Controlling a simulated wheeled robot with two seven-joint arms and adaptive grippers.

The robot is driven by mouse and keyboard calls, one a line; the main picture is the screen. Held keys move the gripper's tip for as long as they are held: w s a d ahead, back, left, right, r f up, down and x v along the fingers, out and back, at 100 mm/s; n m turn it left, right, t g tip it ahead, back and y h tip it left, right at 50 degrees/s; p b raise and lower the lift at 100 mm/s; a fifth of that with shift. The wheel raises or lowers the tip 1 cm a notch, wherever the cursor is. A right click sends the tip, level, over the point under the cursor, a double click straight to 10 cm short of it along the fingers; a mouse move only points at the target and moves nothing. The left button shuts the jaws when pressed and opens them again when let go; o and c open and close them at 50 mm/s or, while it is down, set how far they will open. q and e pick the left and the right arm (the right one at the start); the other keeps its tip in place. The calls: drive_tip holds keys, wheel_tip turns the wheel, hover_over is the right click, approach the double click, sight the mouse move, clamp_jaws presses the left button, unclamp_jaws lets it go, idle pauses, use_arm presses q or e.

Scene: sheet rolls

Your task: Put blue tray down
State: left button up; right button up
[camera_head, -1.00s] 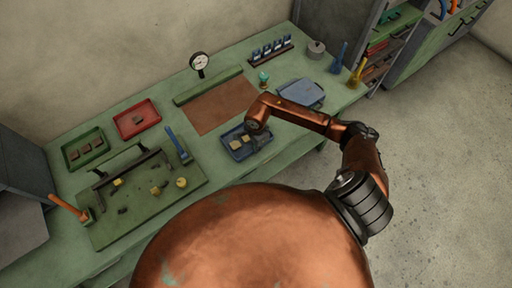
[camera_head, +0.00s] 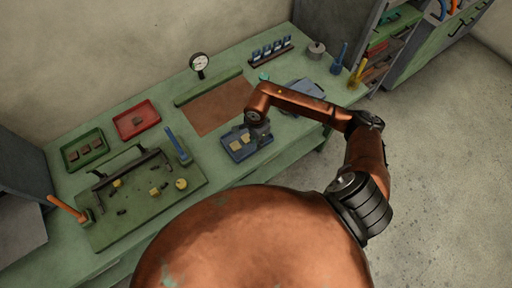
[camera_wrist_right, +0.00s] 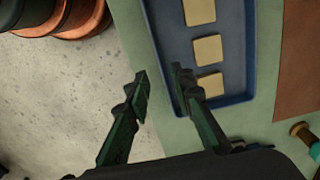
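The blue tray (camera_head: 257,150) rests on the green bench near its front edge. It holds tan square pieces (camera_wrist_right: 207,50), and three show in the right wrist view. My right gripper (camera_head: 259,132) is over the tray's right part in the head view. In the right wrist view the tray (camera_wrist_right: 236,60) lies flat on the bench, and my right gripper (camera_wrist_right: 160,80) is open. The tray's side rim passes between the fingertips, with one finger over the tray and the other outside it. Contact cannot be told. My left gripper is not in view.
A brown mat (camera_head: 222,108) lies behind the tray. A green board (camera_head: 140,205) with a handled frame and small pieces is at left, with a blue-handled tool (camera_head: 178,146) at its edge. Another blue tray (camera_head: 310,88) sits at right behind my arm. The bench front edge is close.

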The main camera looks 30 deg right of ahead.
wheel_tip(320, 180, up, 6)
drive_tip(key=shift+s, duration=0.1)
idle(0.4)
